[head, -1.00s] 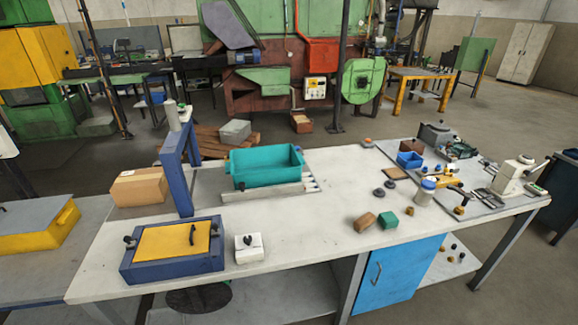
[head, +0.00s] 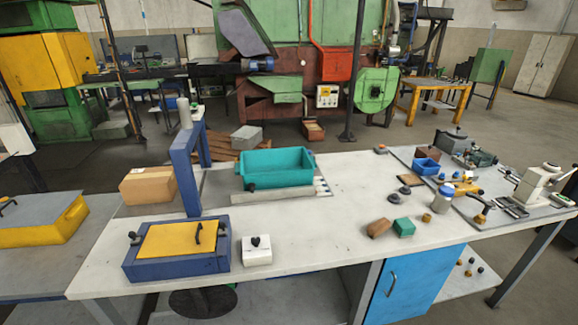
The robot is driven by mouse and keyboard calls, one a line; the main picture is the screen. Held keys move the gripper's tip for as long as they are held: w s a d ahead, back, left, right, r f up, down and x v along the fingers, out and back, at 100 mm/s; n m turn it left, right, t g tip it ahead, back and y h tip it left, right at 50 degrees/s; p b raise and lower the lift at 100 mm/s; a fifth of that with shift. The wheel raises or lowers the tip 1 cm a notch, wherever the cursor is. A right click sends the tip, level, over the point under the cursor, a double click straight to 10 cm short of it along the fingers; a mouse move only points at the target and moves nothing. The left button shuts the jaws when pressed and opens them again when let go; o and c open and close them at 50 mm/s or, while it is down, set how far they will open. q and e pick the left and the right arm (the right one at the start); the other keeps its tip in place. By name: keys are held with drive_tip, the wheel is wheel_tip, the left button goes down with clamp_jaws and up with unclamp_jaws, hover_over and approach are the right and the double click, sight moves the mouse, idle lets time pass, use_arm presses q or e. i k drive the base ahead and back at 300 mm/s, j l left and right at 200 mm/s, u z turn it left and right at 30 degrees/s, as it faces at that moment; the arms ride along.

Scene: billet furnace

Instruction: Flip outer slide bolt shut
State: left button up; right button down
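A blue box frame (head: 175,270) lies on the near left of the pale workbench (head: 320,235). A yellow panel (head: 165,242) fills its top and bears a dark handle (head: 198,233) near its right side. Small black fittings sit at its left edge (head: 134,238) and right edge (head: 222,229). A white block with a black knob (head: 256,241) stands just right of the box, apart from it. I cannot tell which fitting is the outer slide bolt, nor its position. Neither of my grippers is in view.
A blue upright frame (head: 184,178) and a cardboard box (head: 148,187) stand behind the blue box. A teal bin (head: 275,168) is at the bench's back. Brown (head: 379,228) and green (head: 404,228) blocks lie to the right. The front middle of the bench is clear.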

sight(132, 234)
drive_tip(key=i+l+u, duration=0.1)
drive_tip(key=l+u, duration=0.15)
drive_tip(key=u, duration=0.25)
drive_tip(key=l+u, duration=0.25)
drive_tip(key=u, duration=0.2)
drive_tip(key=i+l+u, duration=0.1)
drive_tip(key=l+u, duration=0.2)
drive_tip(key=u, duration=0.2)
